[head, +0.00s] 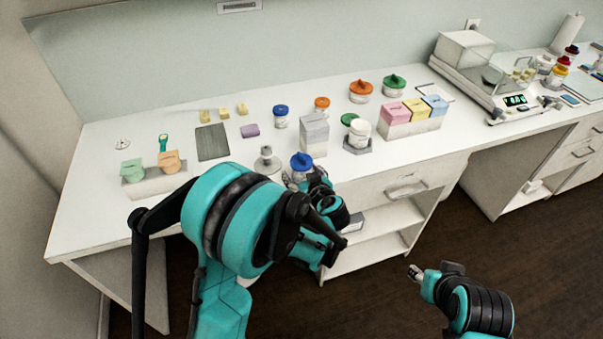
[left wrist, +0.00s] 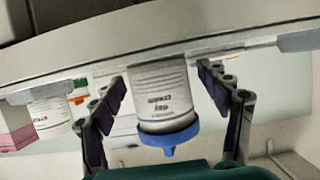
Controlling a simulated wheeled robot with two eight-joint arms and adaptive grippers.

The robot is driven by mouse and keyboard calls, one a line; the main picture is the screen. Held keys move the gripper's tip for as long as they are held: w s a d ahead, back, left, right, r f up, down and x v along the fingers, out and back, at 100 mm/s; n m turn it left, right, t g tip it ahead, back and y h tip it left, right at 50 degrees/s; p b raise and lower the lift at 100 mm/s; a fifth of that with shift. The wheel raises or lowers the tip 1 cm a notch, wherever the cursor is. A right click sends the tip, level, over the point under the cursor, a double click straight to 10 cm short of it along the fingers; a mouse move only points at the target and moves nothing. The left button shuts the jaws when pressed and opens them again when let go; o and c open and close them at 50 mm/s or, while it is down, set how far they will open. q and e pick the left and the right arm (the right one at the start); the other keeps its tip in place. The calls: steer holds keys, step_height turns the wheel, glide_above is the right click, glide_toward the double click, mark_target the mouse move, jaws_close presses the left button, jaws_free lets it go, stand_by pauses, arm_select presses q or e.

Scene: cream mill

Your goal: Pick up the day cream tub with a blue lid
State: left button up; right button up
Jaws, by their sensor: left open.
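A white tub with a blue lid (head: 301,161) stands near the front edge of the bench. In the left wrist view this tub (left wrist: 160,92) appears upside down, with printed lettering that seems to read "day cream". My left gripper (left wrist: 160,77) is open, with one dark-padded finger on each side of the tub and visible gaps between. In the head view my left arm and gripper hide the tub's lower part. A second blue-lidded tub (head: 281,121) stands farther back. My right gripper (head: 415,273) is over the floor, away from the bench; its fingers are too small to judge.
A grey-white box (head: 314,135) stands just behind the tub, and a metal stand (head: 267,160) is to its left. A green-lidded jar (head: 359,131), a tray of coloured packs (head: 411,129) and orange- and green-lidded jars are to the right. Bench space at the left is partly clear.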

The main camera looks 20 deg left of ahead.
mark_target(304, 165)
arm_select(q)
steer(key=c, duration=1.7)
steer(key=shift+o, duration=0.2)
step_height(304, 165, up, 4)
steer(key=shift+r+p, duration=0.2)
steer(key=shift+p, duration=1)
steer(key=s+d+r+p, duration=0.3)
steer(key=s+d+r, duration=0.3)
steer(key=d, duration=0.4)
steer(key=shift+s+r+p, duration=0.25)
steer(key=shift+r+p, duration=0.05)
steer(key=shift+r, duration=0.05)
steer(key=shift+a, duration=0.1)
